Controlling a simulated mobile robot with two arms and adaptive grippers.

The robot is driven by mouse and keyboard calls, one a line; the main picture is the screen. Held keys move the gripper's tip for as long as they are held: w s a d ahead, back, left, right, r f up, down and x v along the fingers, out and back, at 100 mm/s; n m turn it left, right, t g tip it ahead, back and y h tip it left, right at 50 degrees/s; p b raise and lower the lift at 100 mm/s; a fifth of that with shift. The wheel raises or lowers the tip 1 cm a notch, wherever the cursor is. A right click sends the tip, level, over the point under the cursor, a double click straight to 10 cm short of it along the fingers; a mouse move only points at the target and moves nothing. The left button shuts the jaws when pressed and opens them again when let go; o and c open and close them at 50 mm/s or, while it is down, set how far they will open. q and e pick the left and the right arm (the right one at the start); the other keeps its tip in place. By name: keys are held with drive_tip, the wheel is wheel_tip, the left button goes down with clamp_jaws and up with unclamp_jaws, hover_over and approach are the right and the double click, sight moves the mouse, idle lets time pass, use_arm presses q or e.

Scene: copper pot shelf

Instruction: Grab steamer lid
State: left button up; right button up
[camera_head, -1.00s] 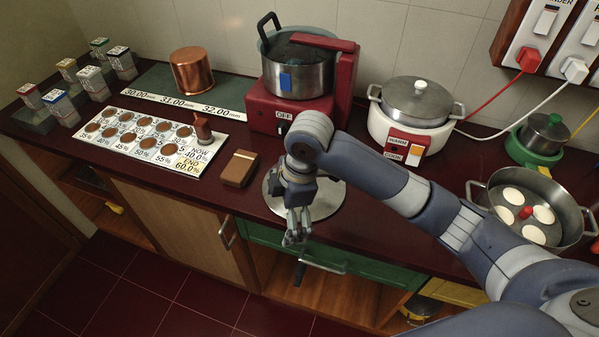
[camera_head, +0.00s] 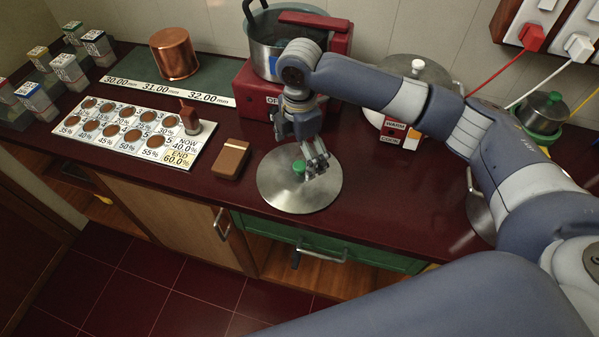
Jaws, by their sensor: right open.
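The steamer lid (camera_head: 290,197) is a round, flat metal lid with a green knob (camera_head: 299,167). It lies on the dark red counter near the front edge, in the middle of the head view. My right gripper (camera_head: 314,165) is open above the lid, fingers pointing down, just right of the knob in the picture. I cannot tell whether a finger touches the knob. My left gripper is not in view.
A brown box (camera_head: 231,158) lies left of the lid. A red cooker (camera_head: 256,90) with a pot (camera_head: 262,57) stands behind it. A rice cooker (camera_head: 432,73) is partly hidden by my right arm. The green drawer (camera_head: 300,240) is below the counter edge.

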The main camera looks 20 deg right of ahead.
sight(300, 166)
drive_tip(key=f, duration=0.2)
drive_tip(key=f+p, duration=0.1)
drive_tip(key=f, duration=0.1)
drive_tip(key=shift+s+a+f, duration=0.1)
drive_tip(key=shift+s+f, duration=0.1)
drive_tip(key=shift+f, duration=0.2)
drive_tip(key=c, duration=1.8)
drive_tip(key=shift+s, duration=0.2)
clamp_jaws()
